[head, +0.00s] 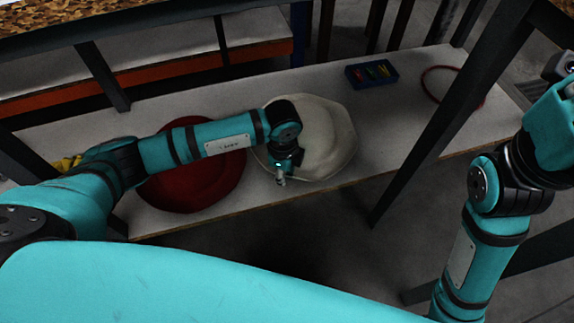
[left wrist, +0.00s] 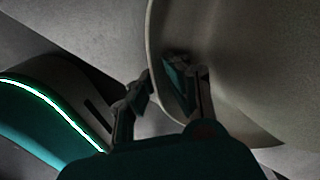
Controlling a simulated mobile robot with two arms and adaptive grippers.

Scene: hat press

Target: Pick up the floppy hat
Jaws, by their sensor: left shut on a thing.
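A cream floppy hat (head: 330,135) with a wide brim lies on the pale bench shelf in the head view. My left gripper (head: 281,178) is at the near left edge of its brim, partly hidden by my own wrist. In the left wrist view the fingers (left wrist: 163,88) sit on either side of the pale brim (left wrist: 235,60) and are shut on it. The hat appears to rest on the shelf still; whether its edge is lifted I cannot tell.
A red hat (head: 190,185) lies left of the cream hat, under my left arm. A blue tray (head: 371,73) with coloured items and a red ring (head: 424,85) lie farther right on the shelf (head: 400,125). Dark posts (head: 440,125) stand at the right.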

